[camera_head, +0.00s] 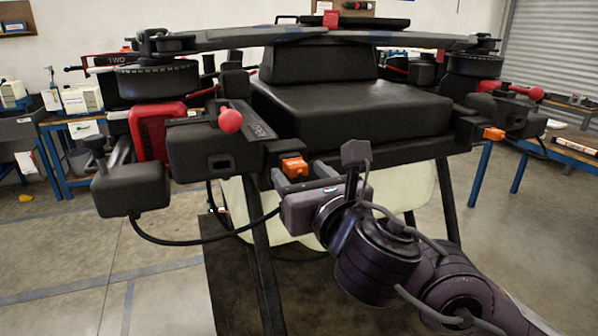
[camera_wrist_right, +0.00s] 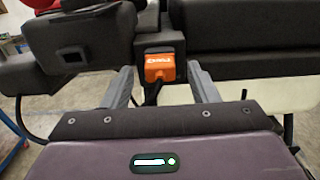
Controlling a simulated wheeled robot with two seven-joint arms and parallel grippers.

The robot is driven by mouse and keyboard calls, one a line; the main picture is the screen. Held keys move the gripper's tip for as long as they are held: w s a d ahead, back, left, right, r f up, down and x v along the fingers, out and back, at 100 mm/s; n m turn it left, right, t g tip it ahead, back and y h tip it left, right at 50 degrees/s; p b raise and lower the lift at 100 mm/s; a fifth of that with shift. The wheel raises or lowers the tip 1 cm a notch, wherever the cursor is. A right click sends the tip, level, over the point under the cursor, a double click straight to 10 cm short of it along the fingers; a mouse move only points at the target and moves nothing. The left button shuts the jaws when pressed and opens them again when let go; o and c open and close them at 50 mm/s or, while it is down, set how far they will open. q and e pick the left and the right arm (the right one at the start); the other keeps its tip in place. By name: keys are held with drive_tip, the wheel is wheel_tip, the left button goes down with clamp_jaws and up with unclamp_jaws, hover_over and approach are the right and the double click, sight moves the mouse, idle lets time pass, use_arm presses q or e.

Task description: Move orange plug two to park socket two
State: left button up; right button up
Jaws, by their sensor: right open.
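An orange plug (camera_head: 293,166) sits at the front edge of the black drone (camera_head: 315,95), left of centre. In the right wrist view the orange plug (camera_wrist_right: 160,69) sits in a dark holder, with markings too small to read surely. My right gripper (camera_head: 300,172) is open, its two grey fingers pointing at the plug, one on each side. The wrist view shows a gap between each finger and the plug. A second orange plug (camera_head: 493,133) sits farther right on the drone. I cannot tell which socket is park socket two. My left gripper is not in view.
A dark box with a slot (camera_head: 220,162) and a red-knobbed lever (camera_head: 230,120) stand left of the plug. A black cable (camera_head: 190,241) loops below. Drone legs (camera_head: 264,270) and a pale tank (camera_head: 400,190) lie beneath. Blue workbenches stand behind on both sides.

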drive_tip(key=v, duration=0.6)
drive_tip(key=shift+p, duration=0.35)
drive_tip(key=shift+s+d, duration=0.1)
drive_tip(key=shift+s, duration=0.05)
